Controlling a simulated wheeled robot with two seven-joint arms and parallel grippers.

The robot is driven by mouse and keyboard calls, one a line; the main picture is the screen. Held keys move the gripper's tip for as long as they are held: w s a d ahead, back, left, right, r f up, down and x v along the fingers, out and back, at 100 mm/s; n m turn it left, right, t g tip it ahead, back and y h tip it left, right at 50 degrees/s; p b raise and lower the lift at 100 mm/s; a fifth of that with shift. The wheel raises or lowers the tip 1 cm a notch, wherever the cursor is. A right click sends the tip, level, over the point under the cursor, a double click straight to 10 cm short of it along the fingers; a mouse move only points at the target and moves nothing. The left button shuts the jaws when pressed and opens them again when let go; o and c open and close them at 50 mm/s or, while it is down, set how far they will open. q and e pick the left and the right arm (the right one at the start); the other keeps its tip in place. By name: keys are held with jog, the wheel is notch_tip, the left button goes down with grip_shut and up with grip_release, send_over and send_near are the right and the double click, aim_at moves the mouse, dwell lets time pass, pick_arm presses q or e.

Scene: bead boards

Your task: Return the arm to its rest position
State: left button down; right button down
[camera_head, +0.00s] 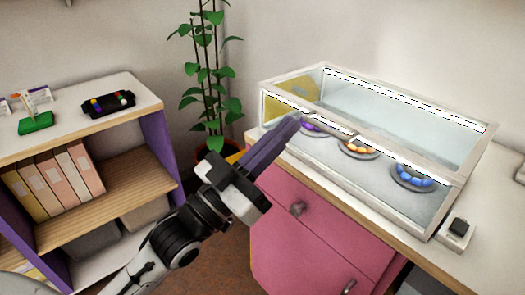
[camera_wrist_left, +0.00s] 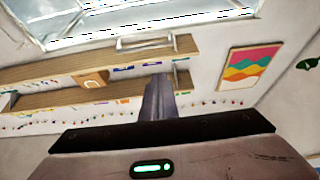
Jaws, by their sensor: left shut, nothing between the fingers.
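My left gripper (camera_head: 290,128) reaches in from the lower left in the head view. Its fingers are shut with nothing between them, and the tips overlap the near left part of the glass case in the picture. In the left wrist view the shut fingers (camera_wrist_left: 160,98) point at a wall with shelves. My right gripper is not in view.
The glass case (camera_head: 440,218) stands on a pink cabinet (camera_head: 290,240) and holds plates of purple, orange and blue beads (camera_head: 412,176). A shelf unit (camera_head: 110,185) with books stands left. A plant (camera_head: 213,80) stands behind my arm. A small box (camera_head: 458,228) sits right.

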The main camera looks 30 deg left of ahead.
pick_arm(q)
jog(key=s+f+n+g+y, duration=0.1)
jog(key=s+f+g+y, duration=0.15)
jog(key=f, duration=1.05)
jog(key=s+f+n+g+y, duration=0.15)
jog(key=f+g, duration=0.25)
jog(key=f, duration=0.8)
jog(key=s+d+f+g+y, duration=0.1)
jog(key=s+f+g, duration=0.2)
jog(key=s+f, duration=0.3)
jog(key=s+d+f+g, duration=0.2)
jog(key=s+f, duration=0.5)
jog(key=f, duration=0.7)
jog(key=shift+g+y, duration=0.4)
jog(key=shift+g, duration=0.35)
jog(key=shift+m, duration=0.25)
